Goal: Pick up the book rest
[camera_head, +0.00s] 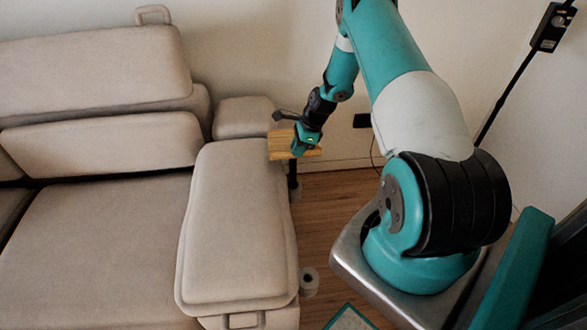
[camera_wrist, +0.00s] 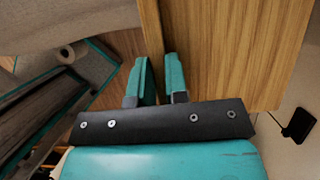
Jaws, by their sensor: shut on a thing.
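My gripper (camera_head: 300,149) is at the board's right part in the head view. In the wrist view my gripper's (camera_wrist: 158,76) teal fingers stand on either side of the narrow wooden edge, shut on it. The fingers hide part of the board. Whether it touches anything below cannot be told.
The beige sofa (camera_head: 90,235) fills the left, its padded armrest (camera_head: 235,225) close to the board. A dark post (camera_head: 292,175) shows below the board. A black pole (camera_head: 510,85) leans at the right.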

